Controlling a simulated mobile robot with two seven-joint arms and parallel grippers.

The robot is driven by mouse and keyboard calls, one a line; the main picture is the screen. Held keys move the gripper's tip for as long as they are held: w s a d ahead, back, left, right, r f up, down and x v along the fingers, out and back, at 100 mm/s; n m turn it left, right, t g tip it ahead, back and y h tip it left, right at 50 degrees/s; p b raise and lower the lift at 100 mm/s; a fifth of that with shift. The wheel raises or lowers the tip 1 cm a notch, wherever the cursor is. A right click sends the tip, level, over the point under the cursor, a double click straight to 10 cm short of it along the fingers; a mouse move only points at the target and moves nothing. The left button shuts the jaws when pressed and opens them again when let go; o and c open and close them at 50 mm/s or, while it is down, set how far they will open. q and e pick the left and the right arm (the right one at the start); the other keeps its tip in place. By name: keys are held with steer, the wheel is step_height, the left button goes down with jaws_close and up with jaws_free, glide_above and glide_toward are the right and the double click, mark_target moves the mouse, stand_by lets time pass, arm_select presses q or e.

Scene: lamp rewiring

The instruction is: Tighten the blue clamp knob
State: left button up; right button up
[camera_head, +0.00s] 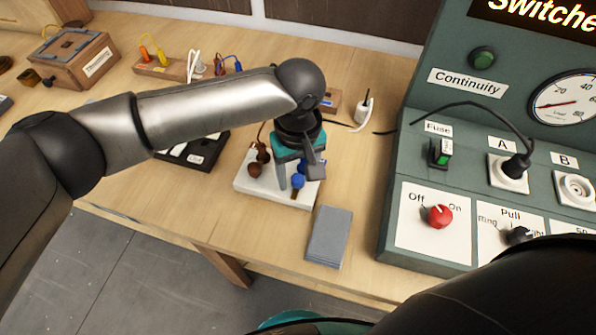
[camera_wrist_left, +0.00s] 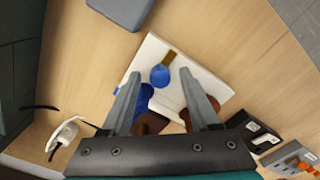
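The white terminal board (camera_head: 247,185) lies on the bench below my left gripper (camera_head: 299,178). A blue clamp knob (camera_head: 298,182) with a brass piece beside it is near the board's front edge. In the left wrist view this blue knob (camera_wrist_left: 160,76) appears between the open fingertips of my left gripper (camera_wrist_left: 160,74), with no clear contact. A second blue knob (camera_wrist_left: 146,91) is partly hidden by a finger. Brown knobs (camera_head: 257,160) stand on the board's left side and show partly in the wrist view. My right gripper is not in view.
A grey block (camera_head: 329,237) lies just right of the board, near the bench's front edge. The green test panel (camera_head: 393,225) stands farther right. A black tray (camera_head: 205,155) is left of the board, and a white plug (camera_head: 365,107) with cable lies behind.

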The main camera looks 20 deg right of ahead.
arm_select(q)
jaws_close()
stand_by(0.3)
